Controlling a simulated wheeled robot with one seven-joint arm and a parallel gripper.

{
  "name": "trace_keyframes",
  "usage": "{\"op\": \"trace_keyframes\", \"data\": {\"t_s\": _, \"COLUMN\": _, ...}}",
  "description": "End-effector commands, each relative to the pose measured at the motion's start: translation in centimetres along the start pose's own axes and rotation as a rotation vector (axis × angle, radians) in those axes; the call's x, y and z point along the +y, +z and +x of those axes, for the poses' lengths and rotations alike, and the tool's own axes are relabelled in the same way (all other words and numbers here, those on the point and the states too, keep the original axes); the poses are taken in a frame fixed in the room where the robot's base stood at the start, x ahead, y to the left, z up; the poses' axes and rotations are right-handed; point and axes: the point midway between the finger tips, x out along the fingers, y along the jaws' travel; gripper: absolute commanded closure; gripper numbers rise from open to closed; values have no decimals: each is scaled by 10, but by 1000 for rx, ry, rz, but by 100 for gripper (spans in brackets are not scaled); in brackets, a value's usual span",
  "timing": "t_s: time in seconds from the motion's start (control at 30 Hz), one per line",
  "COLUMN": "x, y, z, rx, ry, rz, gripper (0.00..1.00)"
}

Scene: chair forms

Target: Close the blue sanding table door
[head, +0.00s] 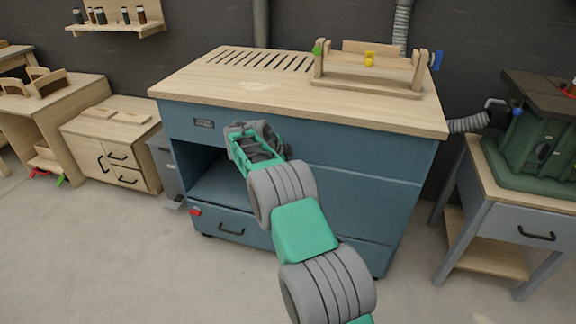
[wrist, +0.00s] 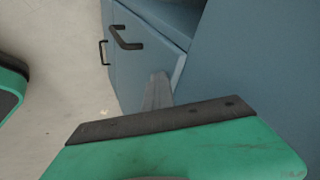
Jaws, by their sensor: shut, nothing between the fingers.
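The blue sanding table (head: 310,165) has a wooden top and stands in the middle of the head view. Its left front compartment (head: 218,182) is open. My gripper (head: 243,138) is in front of the opening's upper part, and my arm hides part of the front. In the wrist view the shut fingers (wrist: 158,90) are empty beside a blue panel (wrist: 150,62) with a black handle. I cannot tell whether they touch it.
A drawer (head: 225,222) with a black handle is below the opening. A wooden cabinet (head: 110,150) stands to the left, and a green machine on a grey stand (head: 500,185) to the right. Grey floor in front is clear.

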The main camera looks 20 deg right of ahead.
Motion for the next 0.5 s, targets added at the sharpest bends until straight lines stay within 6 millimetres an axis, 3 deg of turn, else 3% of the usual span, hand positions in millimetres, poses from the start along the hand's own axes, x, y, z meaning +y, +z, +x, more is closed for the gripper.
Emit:
{"op": "trace_keyframes", "data": {"t_s": 0.03, "x": -11, "y": -10, "z": 1, "rx": 11, "ry": -31, "rz": 14, "gripper": 100}}
{"op": "trace_keyframes", "data": {"t_s": 0.13, "x": -10, "y": -11, "z": 1, "rx": 11, "ry": -31, "rz": 16, "gripper": 100}}
{"op": "trace_keyframes", "data": {"t_s": 0.33, "x": 11, "y": -1, "z": -11, "rx": 9, "ry": -20, "rz": 16, "gripper": 100}}
{"op": "trace_keyframes", "data": {"t_s": 0.4, "x": 24, "y": 10, "z": -21, "rx": 4, "ry": -15, "rz": 10, "gripper": 100}}
{"op": "trace_keyframes", "data": {"t_s": 0.5, "x": 17, "y": 12, "z": -61, "rx": 1, "ry": -16, "rz": 5, "gripper": 100}}
